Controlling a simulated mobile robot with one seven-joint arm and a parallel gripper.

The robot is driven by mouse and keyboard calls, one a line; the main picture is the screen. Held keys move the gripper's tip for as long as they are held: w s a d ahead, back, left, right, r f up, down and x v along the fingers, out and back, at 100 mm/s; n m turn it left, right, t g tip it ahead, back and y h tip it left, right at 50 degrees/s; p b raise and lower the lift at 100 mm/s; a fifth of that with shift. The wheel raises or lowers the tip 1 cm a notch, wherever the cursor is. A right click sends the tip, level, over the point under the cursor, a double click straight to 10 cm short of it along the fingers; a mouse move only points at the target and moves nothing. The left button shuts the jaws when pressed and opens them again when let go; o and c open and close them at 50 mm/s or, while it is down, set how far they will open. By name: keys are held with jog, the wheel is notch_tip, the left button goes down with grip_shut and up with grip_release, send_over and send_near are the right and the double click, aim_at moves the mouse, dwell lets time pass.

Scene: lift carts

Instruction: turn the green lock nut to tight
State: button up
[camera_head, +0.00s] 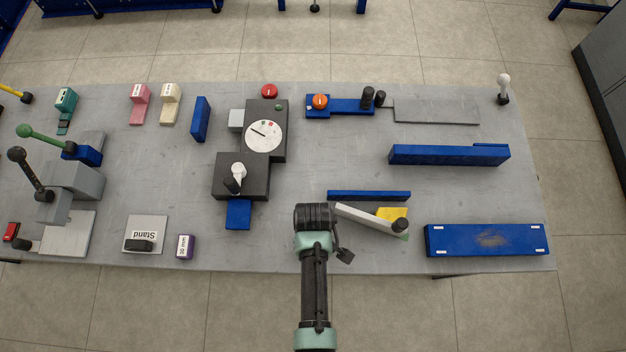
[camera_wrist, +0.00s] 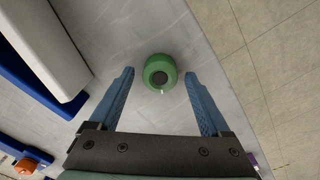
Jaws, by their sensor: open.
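The green lock nut (camera_wrist: 151,68) shows in the wrist view as a round green ring with a dark centre and a small pale mark on its near edge. My gripper (camera_wrist: 159,74) is open, with one blue finger on each side of the nut and a visible gap on both sides. The nut appears level with the fingertips in the picture; its height relative to them is hard to tell. In the head view I cannot make out the nut, and my arm covers part of the table's front edge.
A pale lever (camera_head: 365,218) with a black knob lies over a yellow and green plate close to my arm. A blue bar (camera_head: 369,195) is behind it. A blue block (camera_head: 486,240) lies to the right. The table's front edge is near.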

jog(key=shift+c, duration=0.3)
grip_shut()
jog(key=m+p, duration=0.2)
jog(key=m, duration=0.3)
jog(key=shift+w+d+r+m, duration=0.1)
jog(key=shift+m, duration=0.2)
jog(key=m+p, duration=0.1)
jog(key=m, duration=0.5)
jog(key=shift+d, duration=0.1)
jog(key=shift+m, duration=0.3)
dwell(0.3)
jog(key=shift+o, duration=0.3)
grip_release()
